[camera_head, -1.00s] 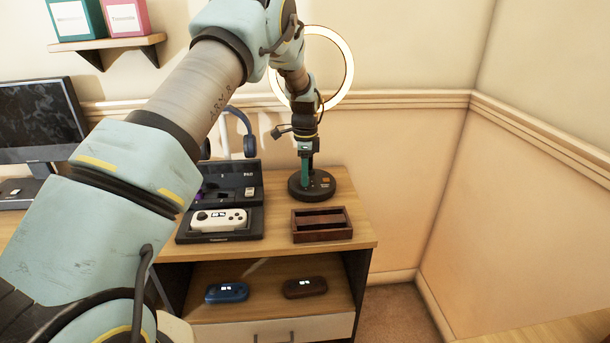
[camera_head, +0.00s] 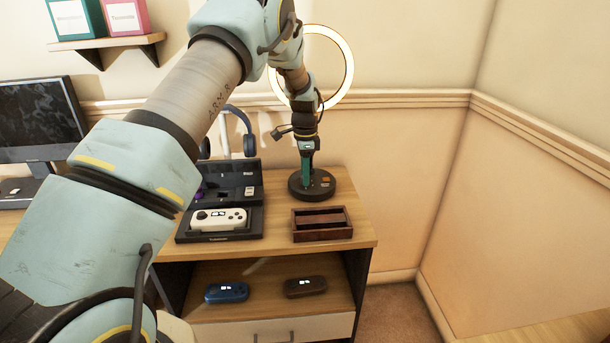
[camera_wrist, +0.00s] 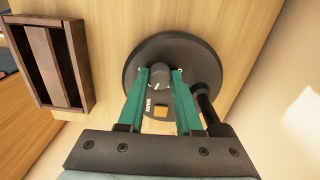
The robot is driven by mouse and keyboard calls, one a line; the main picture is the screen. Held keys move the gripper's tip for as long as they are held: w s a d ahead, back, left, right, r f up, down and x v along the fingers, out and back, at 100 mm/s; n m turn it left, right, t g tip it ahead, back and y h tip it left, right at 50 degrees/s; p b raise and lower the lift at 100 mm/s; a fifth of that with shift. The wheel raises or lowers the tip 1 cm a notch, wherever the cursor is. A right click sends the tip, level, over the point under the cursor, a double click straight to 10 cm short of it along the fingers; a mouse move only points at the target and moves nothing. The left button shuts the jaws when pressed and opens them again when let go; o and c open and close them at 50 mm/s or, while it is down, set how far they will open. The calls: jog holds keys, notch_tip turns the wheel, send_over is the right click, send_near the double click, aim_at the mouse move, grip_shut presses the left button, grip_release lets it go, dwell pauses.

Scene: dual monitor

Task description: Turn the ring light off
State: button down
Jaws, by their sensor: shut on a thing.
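The ring light (camera_head: 345,75) stands at the back of the wooden desk, its ring glowing warm white. Its round black base (camera_head: 300,193) rests on the desk; the base also shows in the wrist view (camera_wrist: 134,58). A dark knob (camera_wrist: 159,76) sits on the base, with an orange square (camera_wrist: 161,112) near it. My gripper (camera_head: 306,176) points down over the base. In the wrist view its green fingers (camera_wrist: 160,78) are shut on the knob, one on each side. The lamp's pole (camera_wrist: 207,103) stands just right of the fingers.
A dark wooden tray (camera_head: 322,236) lies in front of the base. A blue device (camera_head: 226,292) and a brown device (camera_head: 305,287) lie on the shelf below.

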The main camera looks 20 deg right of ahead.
jog(key=n, duration=1)
jog(key=shift+n+b, duration=0.3)
jog(key=shift+n, duration=0.1)
jog(key=n, duration=0.5)
jog(key=shift+r+n, duration=0.1)
jog(key=shift+n, duration=0.2)
jog(key=n, duration=0.5)
jog(key=shift+n, duration=0.4)
jog(key=c, duration=0.6)
grip_release()
jog(key=shift+o, duration=0.2)
